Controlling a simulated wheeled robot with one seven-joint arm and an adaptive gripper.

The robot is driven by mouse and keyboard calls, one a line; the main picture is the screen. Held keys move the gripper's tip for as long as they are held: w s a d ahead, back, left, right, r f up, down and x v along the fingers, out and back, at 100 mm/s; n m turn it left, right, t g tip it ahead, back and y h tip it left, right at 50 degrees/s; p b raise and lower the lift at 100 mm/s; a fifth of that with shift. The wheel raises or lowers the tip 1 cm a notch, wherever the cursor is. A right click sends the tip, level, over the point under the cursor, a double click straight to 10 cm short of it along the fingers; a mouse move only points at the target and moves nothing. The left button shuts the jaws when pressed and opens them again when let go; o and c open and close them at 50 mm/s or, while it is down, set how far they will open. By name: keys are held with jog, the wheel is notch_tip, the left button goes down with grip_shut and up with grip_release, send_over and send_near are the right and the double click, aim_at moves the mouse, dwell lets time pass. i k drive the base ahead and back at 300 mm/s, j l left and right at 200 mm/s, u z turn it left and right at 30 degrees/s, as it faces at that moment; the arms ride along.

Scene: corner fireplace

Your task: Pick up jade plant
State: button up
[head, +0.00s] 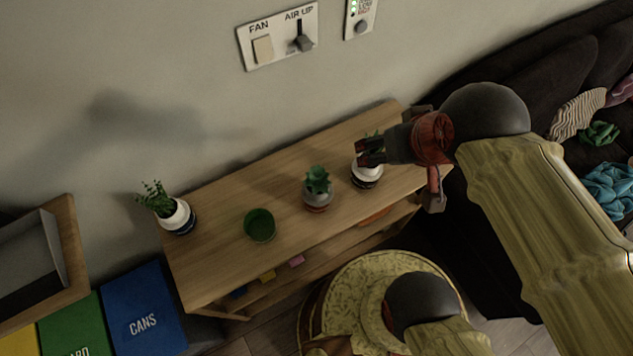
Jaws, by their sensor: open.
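Three potted plants stand upright on the wooden console table (235,208). The right plant's white pot with a dark base (367,176) is partly behind my gripper (366,153); only a little of its green foliage shows. The middle plant (317,182) is a spiky green rosette in a grey and reddish pot. The left plant (158,199) has small green leaves in a white and dark pot. I cannot tell for certain which is the jade plant. My gripper is open, its fingers pointing left, over or beside the right pot; contact cannot be told.
A green cup (260,225) stands between the left and middle plants. A wall panel with switches (278,37) is above the table. A dark sofa with clothes (600,132) is at right, a wooden-framed box (62,245) and colored bins (142,306) at left.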

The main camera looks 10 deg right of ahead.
aim_at(316, 191)
jog(key=k+l+u, duration=0.25)
jog(key=l, duration=0.25)
jog(key=k+l+u, duration=0.2)
jog(key=l, duration=0.25)
jog(key=k+l+u, duration=0.25)
jog(key=k+l, duration=0.1)
jog(key=l, duration=0.05)
